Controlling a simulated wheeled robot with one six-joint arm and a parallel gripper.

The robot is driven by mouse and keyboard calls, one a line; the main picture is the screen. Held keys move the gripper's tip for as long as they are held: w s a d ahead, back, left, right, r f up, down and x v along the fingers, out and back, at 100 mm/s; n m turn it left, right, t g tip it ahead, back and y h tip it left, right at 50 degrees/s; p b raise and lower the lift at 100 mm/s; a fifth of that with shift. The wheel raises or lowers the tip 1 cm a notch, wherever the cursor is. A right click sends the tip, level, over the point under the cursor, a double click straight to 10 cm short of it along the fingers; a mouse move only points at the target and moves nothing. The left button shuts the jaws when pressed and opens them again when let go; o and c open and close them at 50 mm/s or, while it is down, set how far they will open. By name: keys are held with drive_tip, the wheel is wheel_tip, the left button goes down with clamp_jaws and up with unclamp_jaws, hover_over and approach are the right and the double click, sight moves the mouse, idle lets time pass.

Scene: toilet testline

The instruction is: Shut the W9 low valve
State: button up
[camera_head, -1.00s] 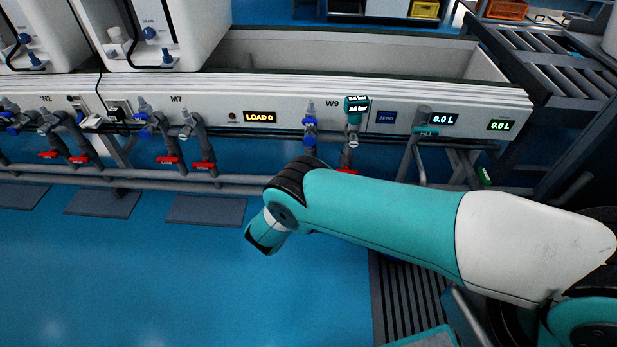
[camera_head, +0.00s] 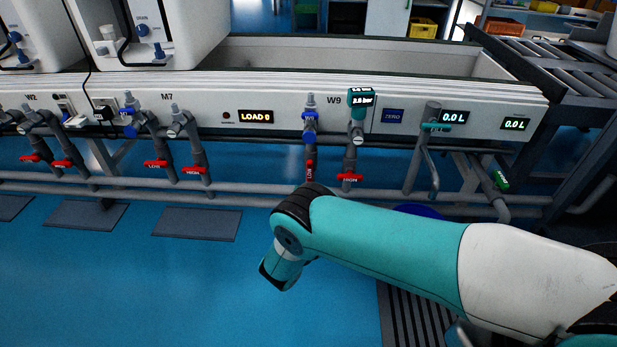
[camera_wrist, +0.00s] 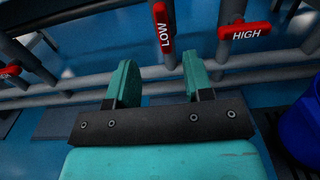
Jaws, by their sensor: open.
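The W9 low valve has a red handle (camera_head: 310,170) on the left of the two pipes below the W9 label. The handle stands upright, in line with its pipe. In the wrist view the red LOW handle (camera_wrist: 164,28) is ahead of my gripper (camera_wrist: 158,78), beyond the fingertips and between their lines. My gripper is open, with two teal fingers apart and nothing between them. A gap remains between fingers and handle. In the head view my arm hides the gripper.
The W9 HIGH handle (camera_head: 350,177) lies crosswise close on the right; it also shows in the wrist view (camera_wrist: 245,31). Horizontal grey pipes (camera_head: 240,193) run below the valves. A blue bin (camera_wrist: 302,125) stands at right. Blue floor at left is open.

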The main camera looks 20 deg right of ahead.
sight(310, 169)
drive_tip(key=b+x, duration=1.1)
drive_tip(key=b, duration=0.1)
drive_tip(key=shift+w+d+f, duration=0.1)
drive_tip(key=shift+d+f, duration=0.05)
drive_tip(key=shift+w+d+b, duration=0.15)
drive_tip(key=shift+w+b, duration=0.2)
drive_tip(key=shift+w, duration=0.1)
clamp_jaws()
